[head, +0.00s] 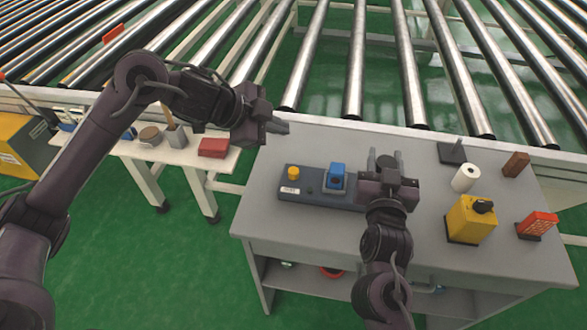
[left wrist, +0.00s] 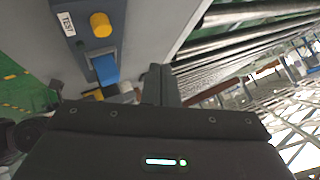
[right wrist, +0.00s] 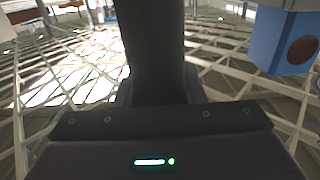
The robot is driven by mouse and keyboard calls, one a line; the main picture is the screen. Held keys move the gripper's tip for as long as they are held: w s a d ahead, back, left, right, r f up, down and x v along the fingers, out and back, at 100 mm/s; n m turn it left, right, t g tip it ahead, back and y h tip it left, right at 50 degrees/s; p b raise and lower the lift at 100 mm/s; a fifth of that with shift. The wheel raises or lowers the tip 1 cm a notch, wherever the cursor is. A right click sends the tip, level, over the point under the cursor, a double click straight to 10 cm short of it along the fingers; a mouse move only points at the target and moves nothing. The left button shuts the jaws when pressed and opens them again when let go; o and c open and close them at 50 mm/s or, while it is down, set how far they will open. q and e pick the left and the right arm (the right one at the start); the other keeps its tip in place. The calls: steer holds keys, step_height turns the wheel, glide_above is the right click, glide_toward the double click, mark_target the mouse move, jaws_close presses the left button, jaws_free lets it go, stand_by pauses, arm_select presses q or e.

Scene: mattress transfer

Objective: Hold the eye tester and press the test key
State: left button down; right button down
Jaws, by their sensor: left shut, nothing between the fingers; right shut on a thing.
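The eye tester is a long dark blue-grey unit (head: 318,199) lying on the grey workbench. It carries a blue block (head: 337,176) near its middle. The yellow test key (head: 293,172) stands at its left end, beside a white label; in the left wrist view the key (left wrist: 100,25) is next to the word TEST. My right gripper (head: 385,160) is shut at the tester's right end; the exact grip is hidden. My left gripper (head: 284,127) is shut and empty, beyond and above the key, apart from it. The blue block also shows in the right wrist view (right wrist: 283,38).
To the right on the bench (head: 262,215) stand a white roll (head: 465,178), a yellow box with a black knob (head: 470,220), a red box (head: 537,225) and a brown block (head: 516,164). A roller conveyor (head: 353,60) runs behind. A side table holds a red box (head: 214,147).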

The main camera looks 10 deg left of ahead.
arm_select(q)
steer(key=s+d+r+m, duration=0.1)
steer(key=s+d+r+m+g, duration=0.1)
steer(key=s+r, duration=0.1)
steer(key=shift+d, duration=0.3)
glide_toward(296, 169)
steer(key=shift+w+d+f, duration=0.7)
steer(key=shift+w+d, duration=0.1)
steer(key=shift+d, duration=0.25)
steer(key=shift+w+d+f, duration=0.75)
steer(key=shift+w+d, duration=0.05)
steer(key=shift+d, duration=0.25)
stand_by(0.5)
steer(key=shift+f, duration=0.4)
steer(key=shift+f, duration=0.9)
stand_by(0.8)
steer(key=shift+r, duration=1.35)
